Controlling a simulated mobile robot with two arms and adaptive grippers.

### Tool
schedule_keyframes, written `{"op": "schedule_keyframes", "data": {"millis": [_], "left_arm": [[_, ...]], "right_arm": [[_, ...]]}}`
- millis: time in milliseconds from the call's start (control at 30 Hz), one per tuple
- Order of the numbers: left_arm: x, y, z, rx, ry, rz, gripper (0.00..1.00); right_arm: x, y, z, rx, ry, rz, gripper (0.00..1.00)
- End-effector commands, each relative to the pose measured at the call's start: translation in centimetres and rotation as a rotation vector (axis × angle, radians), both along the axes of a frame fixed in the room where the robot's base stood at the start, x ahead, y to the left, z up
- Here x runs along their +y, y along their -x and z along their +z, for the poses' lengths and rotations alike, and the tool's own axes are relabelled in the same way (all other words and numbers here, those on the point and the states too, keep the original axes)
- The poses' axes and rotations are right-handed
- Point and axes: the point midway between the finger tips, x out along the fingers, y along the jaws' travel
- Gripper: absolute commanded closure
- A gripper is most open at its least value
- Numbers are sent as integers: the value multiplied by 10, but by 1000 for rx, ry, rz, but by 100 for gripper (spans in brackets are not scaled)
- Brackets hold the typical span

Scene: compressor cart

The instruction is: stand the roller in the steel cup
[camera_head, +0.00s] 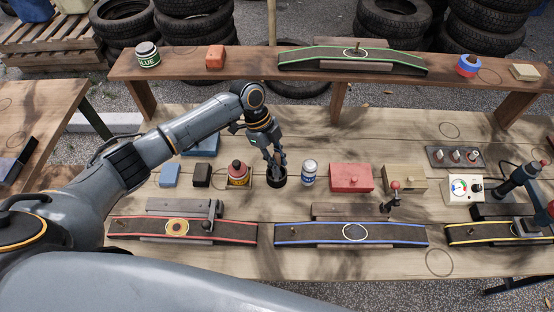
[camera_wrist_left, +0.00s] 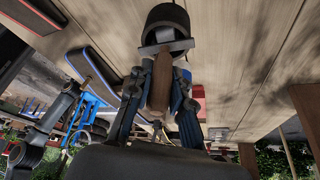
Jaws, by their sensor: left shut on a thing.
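My left gripper (camera_head: 277,162) points down, its fingers closed around the brown wooden handle of the roller (camera_wrist_left: 162,80). The wrist view shows the handle between the two blue-grey fingers, with a pale metal fork (camera_wrist_left: 167,47) at its far end. The dark round steel cup (camera_head: 276,180) stands directly below the gripper on the wooden bench. In the wrist view the cup (camera_wrist_left: 167,16) shows just past the fork, as a dark cylinder. I cannot tell whether the roller's head is inside the cup or only over it.
A red box (camera_head: 351,177) stands farther right. Strips with red (camera_head: 135,230) and blue (camera_head: 300,235) edges lie in front. A raised shelf (camera_head: 240,73) runs behind.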

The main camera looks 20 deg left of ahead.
Motion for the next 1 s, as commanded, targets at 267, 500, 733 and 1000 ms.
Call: {"op": "schedule_keyframes", "data": {"millis": [267, 500, 733, 1000], "left_arm": [[0, 0, -1, -1, 1, 0, 100], [0, 0, -1, -1, 1, 0, 69], [0, 0, -1, 0, 0, 0, 53], [0, 0, -2, 1, 0, 0, 30]], "right_arm": [[0, 0, 0, 0, 0, 0, 60], [2, 0, 0, 0, -2, -1, 60], [3, 0, 0, 0, -4, -1, 60], [3, 0, 0, 0, -4, -1, 60]]}}
